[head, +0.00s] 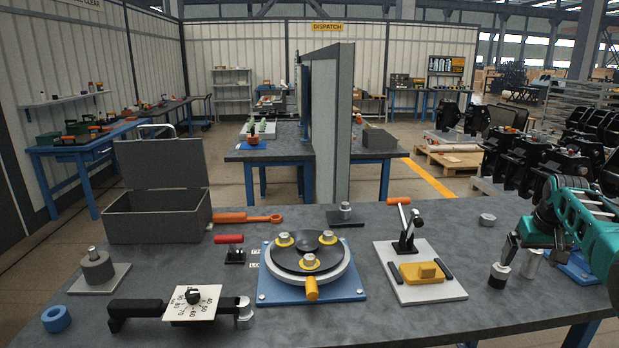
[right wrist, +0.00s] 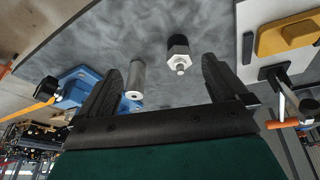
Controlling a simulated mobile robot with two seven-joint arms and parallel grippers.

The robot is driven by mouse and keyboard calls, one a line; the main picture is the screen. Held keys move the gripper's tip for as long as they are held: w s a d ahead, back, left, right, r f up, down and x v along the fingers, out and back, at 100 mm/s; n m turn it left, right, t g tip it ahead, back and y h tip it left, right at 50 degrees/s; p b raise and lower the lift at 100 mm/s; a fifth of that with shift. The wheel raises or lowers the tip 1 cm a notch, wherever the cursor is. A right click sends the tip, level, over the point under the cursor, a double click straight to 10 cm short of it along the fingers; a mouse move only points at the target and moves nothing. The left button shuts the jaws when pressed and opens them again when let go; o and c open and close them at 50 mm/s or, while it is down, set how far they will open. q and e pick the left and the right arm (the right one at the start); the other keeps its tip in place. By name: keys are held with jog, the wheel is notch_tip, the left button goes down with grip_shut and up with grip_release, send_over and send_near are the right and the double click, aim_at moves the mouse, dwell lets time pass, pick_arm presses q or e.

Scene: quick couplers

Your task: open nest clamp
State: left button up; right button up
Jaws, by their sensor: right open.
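The nest clamp stands on a pale plate (head: 446,290) at the right of the bench. Its black toggle clamp (head: 406,243) has an upright lever topped by an orange handle (head: 398,201). A yellow block (head: 422,272) sits on the plate in front of the clamp, between black strips. In the right wrist view the orange handle (right wrist: 289,125) and yellow block (right wrist: 287,35) show at the right edge. My right gripper (head: 512,247) is open and empty, right of the clamp plate and apart from it; its spread fingers show in the right wrist view (right wrist: 163,67). My left gripper is out of view.
A black-and-silver coupler (head: 498,276) and a silver cylinder (head: 531,263) stand near my right gripper. A blue-based turntable fixture (head: 310,291) is left of the clamp plate. A grey open box (head: 158,217) and a torque gauge (head: 190,304) are farther left. The bench's front right is clear.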

jog(key=s+d+r+m+g+h, duration=0.1)
jog(key=s+d+h, duration=0.1)
jog(key=s+d, duration=0.65)
jog(key=s+d+r+m+h, duration=0.2)
jog(key=s+d, duration=0.4)
jog(key=d, duration=0.6)
jog(key=s+d+r+m+g+h, duration=0.1)
jog(key=s+d+h, duration=0.1)
jog(key=s+d, duration=0.7)
jog(key=w+a+f+n+t, duration=0.35)
jog(key=a+f+n, duration=0.4)
jog(key=a, duration=0.25)
jog(key=w+a+f+n+t, duration=0.2)
jog(key=a+f+n+t, duration=0.35)
jog(key=a+f, duration=0.3)
jog(key=s+a+f+n+y, duration=0.25)
jog(key=s+a, duration=0.25)
jog(key=a, duration=0.4)
jog(key=s+a+f+n+g+y, duration=0.1)
jog(key=s+a+f+y, duration=0.3)
jog(key=a, duration=0.4)
jog(key=s+a+f+n+y, duration=0.1)
jog(key=s+a+y, duration=0.2)
jog(key=s+a, duration=0.45)
jog(key=a+f+m+t, duration=0.1)
jog(key=a+m, duration=0.7)
jog(key=a, duration=1)
jog(key=shift+f, duration=0.8)
